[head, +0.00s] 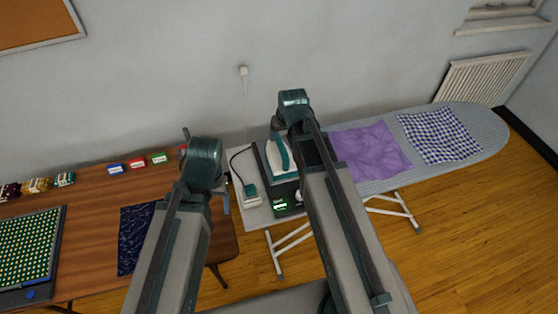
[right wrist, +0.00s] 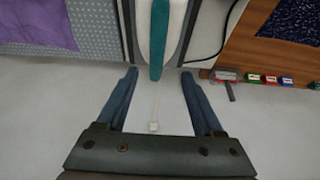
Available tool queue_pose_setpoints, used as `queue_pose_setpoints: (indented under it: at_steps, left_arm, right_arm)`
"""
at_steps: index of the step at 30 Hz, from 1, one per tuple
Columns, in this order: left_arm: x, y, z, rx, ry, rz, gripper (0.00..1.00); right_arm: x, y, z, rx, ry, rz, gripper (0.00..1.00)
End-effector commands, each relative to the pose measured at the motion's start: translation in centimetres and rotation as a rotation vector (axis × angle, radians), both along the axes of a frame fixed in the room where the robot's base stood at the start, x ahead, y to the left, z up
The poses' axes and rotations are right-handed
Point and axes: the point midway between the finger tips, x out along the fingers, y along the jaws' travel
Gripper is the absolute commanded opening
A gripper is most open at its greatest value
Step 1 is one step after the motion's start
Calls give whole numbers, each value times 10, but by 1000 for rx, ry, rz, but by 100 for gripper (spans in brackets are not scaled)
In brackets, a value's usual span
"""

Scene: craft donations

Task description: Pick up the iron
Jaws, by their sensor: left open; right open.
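The iron (head: 281,158), white with a teal handle, is on a dark stand with a small lit display (head: 288,200) at the left end of the ironing board (head: 485,130). My right arm partly covers the stand. In the right wrist view the iron (right wrist: 141,32) is at the top centre, its teal handle end appearing between the fingertips. My right gripper (right wrist: 159,76) is open and empty; I cannot tell its exact distance from the handle. My left gripper (head: 207,168) is open over the wooden table's right end, left of the iron, mostly hidden by its wrist.
A purple cloth (head: 370,152) and a blue checked cloth (head: 440,136) lie on the board. A cord runs beside the iron. The wooden table (head: 95,203) holds a dark patterned cloth (head: 133,240), small boxes (head: 138,162) and a green-dotted board (head: 28,245). The wall is close behind.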

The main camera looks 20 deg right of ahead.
Motion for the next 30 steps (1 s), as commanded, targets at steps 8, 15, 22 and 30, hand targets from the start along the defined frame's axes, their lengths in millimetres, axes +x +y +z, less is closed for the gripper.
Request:
queue_pose_setpoints:
  at_steps: [8,15,22,30]
  left_arm:
    - [0,0,-46,2,0,-9,73]
    - [0,0,-52,2,1,-12,73]
    - [0,0,-60,2,1,-12,73]
    - [0,0,-92,2,0,-10,73]
  right_arm:
    - [18,0,-46,0,0,0,69]
    - [22,1,-53,0,0,0,69]
    - [26,-1,-61,0,0,0,69]
    - [42,-4,-92,0,1,0,69]
